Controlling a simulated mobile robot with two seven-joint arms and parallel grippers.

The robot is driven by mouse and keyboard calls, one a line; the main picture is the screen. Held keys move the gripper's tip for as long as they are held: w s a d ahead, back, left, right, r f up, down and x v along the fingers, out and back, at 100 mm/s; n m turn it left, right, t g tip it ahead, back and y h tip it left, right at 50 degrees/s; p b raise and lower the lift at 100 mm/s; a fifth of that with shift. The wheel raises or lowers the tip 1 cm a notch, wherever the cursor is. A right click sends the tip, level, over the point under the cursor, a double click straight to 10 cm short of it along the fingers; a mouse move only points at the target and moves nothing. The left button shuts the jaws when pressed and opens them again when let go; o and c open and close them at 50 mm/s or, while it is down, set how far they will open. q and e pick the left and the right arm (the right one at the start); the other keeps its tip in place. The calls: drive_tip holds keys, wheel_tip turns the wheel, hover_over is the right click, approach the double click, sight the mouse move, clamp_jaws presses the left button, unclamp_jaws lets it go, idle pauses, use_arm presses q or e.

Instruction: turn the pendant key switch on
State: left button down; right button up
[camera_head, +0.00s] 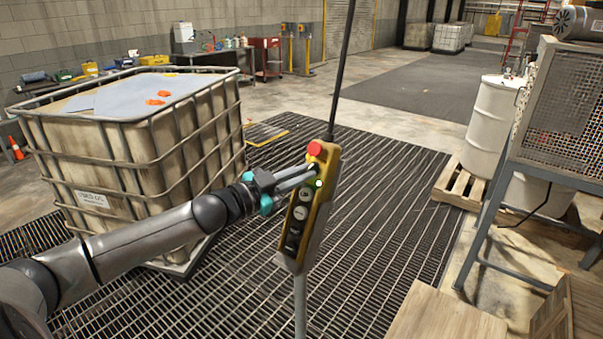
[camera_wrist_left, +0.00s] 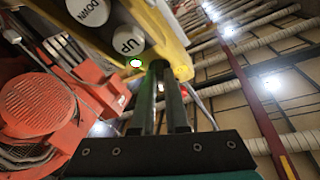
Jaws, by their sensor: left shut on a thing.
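The yellow pendant (camera_head: 325,200) hangs upright from a black cable, with a red button (camera_head: 315,148) at its top and dark and pale buttons down its face. A small green light (camera_head: 319,183) glows on its face. My left gripper (camera_head: 310,174) reaches it from the left, fingertips at the face below the red button. In the left wrist view the fingers (camera_wrist_left: 165,85) are close together at the yellow housing (camera_wrist_left: 165,30), near the UP button (camera_wrist_left: 128,40). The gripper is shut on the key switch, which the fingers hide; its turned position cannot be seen. My right gripper is out of view.
A caged liquid tank (camera_head: 150,150) stands left, close to my left arm. A white drum (camera_head: 492,125) on a pallet and a metal stand (camera_head: 520,165) are at the right. A wooden crate (camera_head: 440,318) is at the front right. Grating around the pendant is clear.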

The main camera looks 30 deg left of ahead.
use_arm(q)
drive_tip(key=shift+m, duration=0.4)
drive_tip(key=c, duration=0.9)
unclamp_jaws()
drive_tip(key=shift+s, duration=0.1)
drive_tip(key=shift+p+v, duration=1.2)
drive_tip(key=shift+v, duration=6.3)
drive_tip(key=shift+a+r, duration=0.1)
drive_tip(key=shift+a, duration=0.05)
